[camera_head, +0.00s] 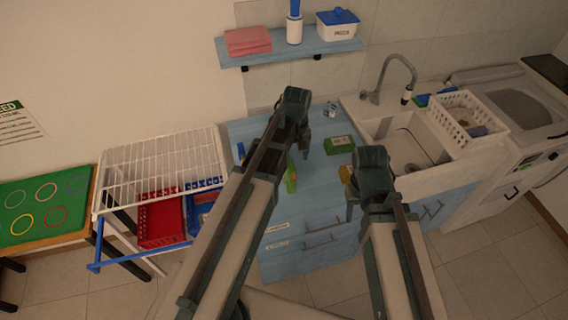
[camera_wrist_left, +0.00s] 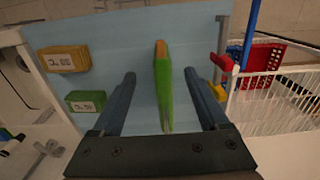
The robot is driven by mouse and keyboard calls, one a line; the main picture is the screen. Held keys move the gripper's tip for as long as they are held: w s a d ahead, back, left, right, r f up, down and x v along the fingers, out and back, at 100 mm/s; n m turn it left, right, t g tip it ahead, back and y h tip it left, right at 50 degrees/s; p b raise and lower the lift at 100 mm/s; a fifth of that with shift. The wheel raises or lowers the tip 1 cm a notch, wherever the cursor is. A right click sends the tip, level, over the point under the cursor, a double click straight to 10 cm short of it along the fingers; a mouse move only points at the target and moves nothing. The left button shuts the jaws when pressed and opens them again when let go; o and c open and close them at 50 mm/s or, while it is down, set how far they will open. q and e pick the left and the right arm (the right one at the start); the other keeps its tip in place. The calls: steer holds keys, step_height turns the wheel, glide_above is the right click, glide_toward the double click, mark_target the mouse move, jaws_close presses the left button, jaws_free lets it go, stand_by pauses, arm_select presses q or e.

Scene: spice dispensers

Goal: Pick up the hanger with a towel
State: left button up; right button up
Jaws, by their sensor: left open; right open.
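I cannot make out a hanger with a towel for sure. A thin green piece with an orange end stands on edge on the blue counter, in the left wrist view (camera_wrist_left: 163,85) and in the head view (camera_head: 290,178); I cannot tell what it is. My left gripper (camera_head: 303,150) is open above the counter. In the left wrist view its two fingers (camera_wrist_left: 165,88) are on either side of the green piece, with gaps. My right gripper (camera_head: 350,208) is open and empty near the counter's front edge.
A green box (camera_head: 338,145) and a yellow box (camera_wrist_left: 62,59) lie on the counter. A white wire rack (camera_head: 155,165) with a red basket (camera_head: 160,222) stands left. Pink folded cloths (camera_head: 247,41) sit on the wall shelf. The sink (camera_head: 405,145) is right.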

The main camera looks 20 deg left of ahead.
mark_target(294, 171)
arm_select(q)
step_height(294, 171, down, 7)
steer(key=b, duration=0.6)
steer(key=shift+f, duration=0.15)
steer(key=f+b, duration=0.5)
steer(key=shift+s, duration=0.25)
jaws_close()
